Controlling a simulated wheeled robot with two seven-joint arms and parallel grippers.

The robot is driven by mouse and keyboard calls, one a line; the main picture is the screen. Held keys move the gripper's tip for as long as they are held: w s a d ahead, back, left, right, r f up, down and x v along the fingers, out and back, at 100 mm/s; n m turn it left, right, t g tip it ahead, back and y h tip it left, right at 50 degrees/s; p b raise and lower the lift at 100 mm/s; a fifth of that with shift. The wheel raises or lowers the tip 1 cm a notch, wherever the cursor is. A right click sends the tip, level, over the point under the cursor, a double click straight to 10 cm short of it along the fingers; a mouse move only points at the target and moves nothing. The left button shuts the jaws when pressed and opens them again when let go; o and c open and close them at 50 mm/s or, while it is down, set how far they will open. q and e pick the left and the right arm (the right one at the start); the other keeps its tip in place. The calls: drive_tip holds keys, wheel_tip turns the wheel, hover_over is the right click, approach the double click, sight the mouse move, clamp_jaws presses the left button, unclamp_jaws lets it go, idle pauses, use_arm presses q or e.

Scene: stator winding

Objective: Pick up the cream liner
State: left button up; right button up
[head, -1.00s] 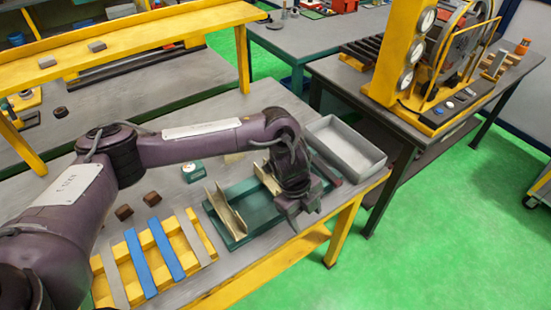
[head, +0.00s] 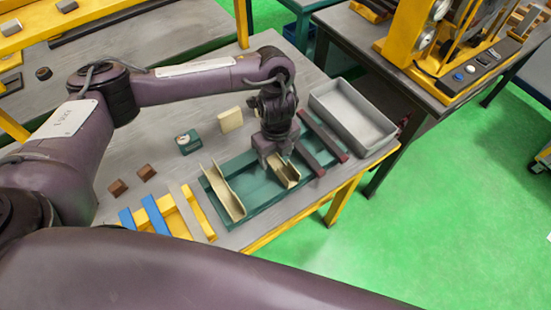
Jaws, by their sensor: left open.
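A short cream channel-shaped liner (head: 288,174) lies on the green tray (head: 254,208). A longer cream channel (head: 223,192) lies on the same tray, to its left. My left gripper (head: 278,162) points down over the short liner with its jaws open. Its fingers hide the liner's far end, and I cannot tell whether they touch it. My right gripper is out of the picture.
A cream block (head: 231,120), a green box (head: 188,142) and brown blocks (head: 118,187) stand behind and left.

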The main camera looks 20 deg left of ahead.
use_arm(q)
drive_tip(key=shift+f, duration=1)
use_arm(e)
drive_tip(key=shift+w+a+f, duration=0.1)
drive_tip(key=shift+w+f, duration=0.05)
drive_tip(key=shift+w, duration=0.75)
use_arm(q)
drive_tip(key=c, duration=0.9)
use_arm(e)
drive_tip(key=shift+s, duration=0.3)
use_arm(q)
drive_tip(key=shift+o, duration=0.2)
drive_tip(key=shift+r, duration=0.1)
